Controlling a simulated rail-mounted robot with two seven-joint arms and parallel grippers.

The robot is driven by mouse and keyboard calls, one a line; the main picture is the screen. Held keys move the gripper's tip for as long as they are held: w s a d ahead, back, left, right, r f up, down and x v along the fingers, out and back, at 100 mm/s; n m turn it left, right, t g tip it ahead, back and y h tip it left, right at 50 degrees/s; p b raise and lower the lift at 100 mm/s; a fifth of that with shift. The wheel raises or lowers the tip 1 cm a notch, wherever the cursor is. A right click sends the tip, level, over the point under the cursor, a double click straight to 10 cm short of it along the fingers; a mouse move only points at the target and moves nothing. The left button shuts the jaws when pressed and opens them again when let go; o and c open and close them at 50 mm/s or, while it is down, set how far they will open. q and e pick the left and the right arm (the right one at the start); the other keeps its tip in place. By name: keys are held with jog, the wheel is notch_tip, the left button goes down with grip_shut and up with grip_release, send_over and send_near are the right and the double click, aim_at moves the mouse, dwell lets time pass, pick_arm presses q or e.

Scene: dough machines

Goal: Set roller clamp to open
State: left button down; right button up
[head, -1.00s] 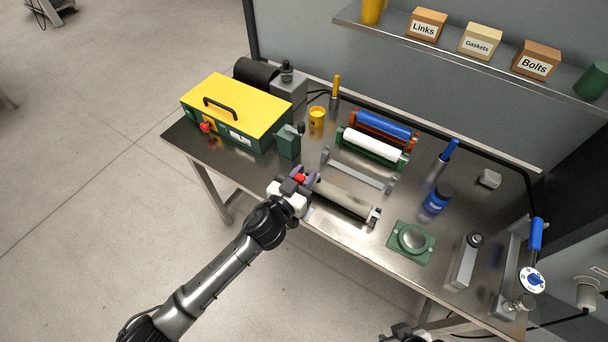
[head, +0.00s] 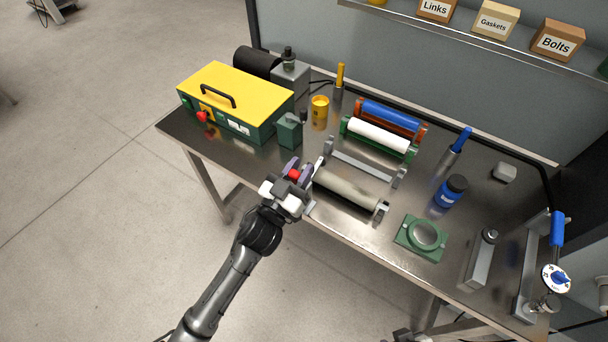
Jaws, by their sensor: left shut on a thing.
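The grey-beige roller (head: 348,188) lies in its mount near the front edge of the steel table. My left gripper (head: 298,174) is at the roller's left end, shut on the small red handle (head: 293,175) of the roller clamp. Purple parts show on both sides of the handle. A thin pale bar (head: 319,163) stands up just right of the gripper. The gripper hides most of the clamp, so its exact setting cannot be read. A dark part of my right gripper (head: 403,336) shows at the bottom edge; its jaws are not clear.
A yellow-topped green machine (head: 237,98) stands at the left. Blue (head: 391,115) and white (head: 379,136) rollers lie behind an empty grey bracket (head: 362,165). A green plate with a dish (head: 421,236) and a blue jar (head: 452,190) stand to the right.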

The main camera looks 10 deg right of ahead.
pick_arm(q)
jog(key=s+a+f+t+h+b, duration=0.1)
jog(key=b, duration=0.3)
jog(key=shift+s+t+h, duration=0.2)
jog(key=shift+t+h, duration=0.1)
jog(key=shift+t, duration=0.1)
jog(key=shift+s+a+r+t+h+b, duration=0.15)
jog(key=shift+s+a+t+h+b, duration=0.2)
jog(key=shift+b, duration=0.35)
pick_arm(e)
notch_tip(320, 180, down, 7)
pick_arm(q)
jog(key=shift+t, duration=0.25)
jog(key=c, duration=0.9)
grip_release()
pick_arm(e)
jog(key=shift+a, duration=0.1)
